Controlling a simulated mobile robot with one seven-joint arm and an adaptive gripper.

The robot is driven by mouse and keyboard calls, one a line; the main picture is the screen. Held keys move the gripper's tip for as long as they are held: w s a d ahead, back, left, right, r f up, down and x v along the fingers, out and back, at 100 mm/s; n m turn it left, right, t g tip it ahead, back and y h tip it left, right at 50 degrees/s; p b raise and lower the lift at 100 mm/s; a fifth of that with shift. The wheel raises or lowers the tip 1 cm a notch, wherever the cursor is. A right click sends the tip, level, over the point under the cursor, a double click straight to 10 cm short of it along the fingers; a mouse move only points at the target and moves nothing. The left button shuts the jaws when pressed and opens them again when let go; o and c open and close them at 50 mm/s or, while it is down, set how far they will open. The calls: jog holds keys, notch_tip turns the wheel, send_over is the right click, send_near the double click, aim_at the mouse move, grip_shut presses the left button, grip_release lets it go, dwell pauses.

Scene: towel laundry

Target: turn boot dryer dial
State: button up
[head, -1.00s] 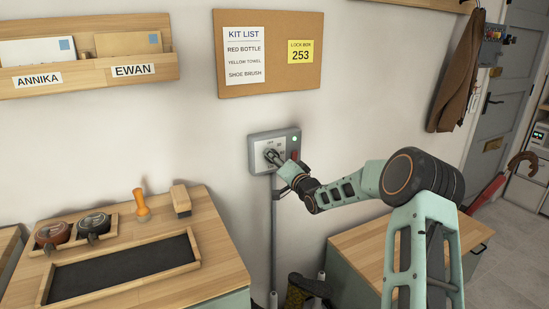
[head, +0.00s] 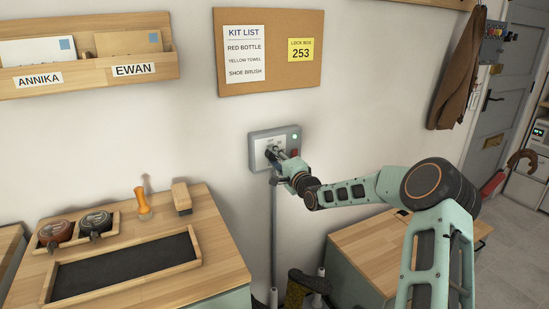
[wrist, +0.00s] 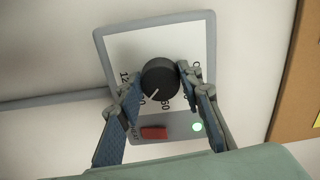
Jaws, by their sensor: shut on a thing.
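The boot dryer's control box (head: 258,140) is a grey wall panel with a white face. Its black round dial (wrist: 160,80) sits mid-face in the wrist view, with a white pointer line slanting to the picture's lower left, near a partly hidden number. My gripper (wrist: 159,88) is shut on the dial, one blue-grey finger on each side. In the head view my gripper (head: 276,154) reaches the panel from the right and hides most of the dial. A green lamp (wrist: 197,127) is lit and a red switch (wrist: 153,132) sits beside it.
A cork board (head: 268,80) hangs above the panel. A wooden-topped cabinet (head: 215,235) with a dark tray, tins and brushes stands to the left. A boot (head: 297,290) stands below the panel. A wooden bench (head: 350,245) is under my arm.

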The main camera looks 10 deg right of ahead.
dwell(0.3)
jog(key=o, duration=1.2)
jog(key=shift+c, duration=0.2)
jog(key=v, duration=1.2)
jog(key=shift+a+r, duration=0.1)
